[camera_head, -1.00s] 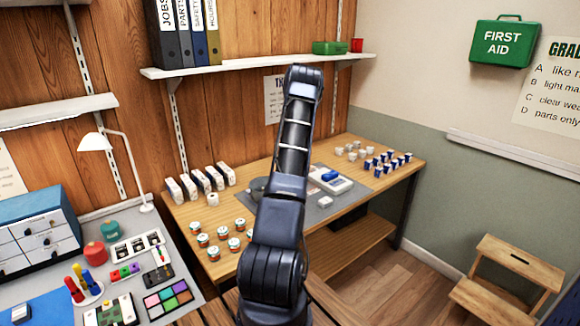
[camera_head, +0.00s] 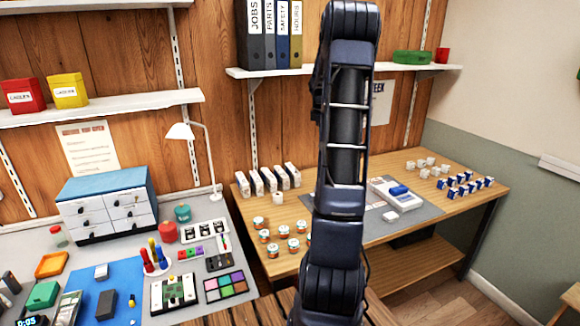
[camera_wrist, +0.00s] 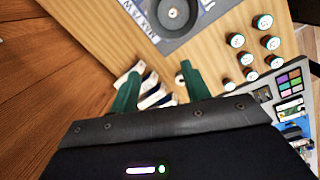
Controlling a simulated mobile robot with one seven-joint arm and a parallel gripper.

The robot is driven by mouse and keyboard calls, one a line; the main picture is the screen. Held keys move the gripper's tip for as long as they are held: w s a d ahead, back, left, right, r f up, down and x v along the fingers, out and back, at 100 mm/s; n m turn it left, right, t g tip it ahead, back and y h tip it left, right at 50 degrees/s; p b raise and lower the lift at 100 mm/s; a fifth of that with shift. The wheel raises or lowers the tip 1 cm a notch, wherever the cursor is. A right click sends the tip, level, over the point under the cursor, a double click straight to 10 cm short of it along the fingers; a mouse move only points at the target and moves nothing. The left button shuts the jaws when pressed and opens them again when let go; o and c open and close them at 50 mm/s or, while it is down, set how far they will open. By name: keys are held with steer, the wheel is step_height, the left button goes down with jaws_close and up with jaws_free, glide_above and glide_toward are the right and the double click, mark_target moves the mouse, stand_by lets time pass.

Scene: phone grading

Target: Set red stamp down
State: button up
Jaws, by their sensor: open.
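A red-handled upright piece (camera_head: 147,258), which looks like the red stamp, stands with yellow and blue ones on a round white stand (camera_head: 160,271) on the left bench in the head view. I cannot make out its foot. My gripper (camera_wrist: 160,90) is open in the wrist view, its two green fingers apart with nothing held between them. Beyond the fingers are white boxes (camera_wrist: 152,98) on the wooden table. The head view shows my arm raised, with the gripper outside the frame. The red stamp does not show in the wrist view.
A multicoloured pad tray (camera_head: 225,286), a blue mat (camera_head: 120,295) and a blue-topped drawer cabinet (camera_head: 107,203) are on the left bench (camera_head: 205,262). Several small jars (camera_head: 293,245) and a white device (camera_head: 397,195) are on the wooden table (camera_head: 330,170). A shelf (camera_head: 100,108) hangs above.

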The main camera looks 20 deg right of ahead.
steer(key=s+a+r+m+t, duration=0.1)
steer(key=s+a+r+m, duration=0.3)
steer(key=s+a, duration=0.5)
steer(key=s+a+r+m+t, duration=0.1)
steer(key=s+a+r+m, duration=0.1)
steer(key=s+a+r, duration=0.6)
steer(key=s+a+f+m+t, duration=0.1)
steer(key=s+a+f+m, duration=0.1)
steer(key=s+a, duration=0.5)
steer(key=s+a+f+m+y, duration=0.1)
steer(key=s+a+f+m, duration=0.2)
steer(key=s, duration=1)
steer(key=a+m, duration=0.1)
steer(key=a, duration=0.2)
steer(key=shift+s+a+m+t, duration=0.2)
steer(key=shift+a+m+t, duration=0.1)
steer(key=shift+a+t, duration=0.1)
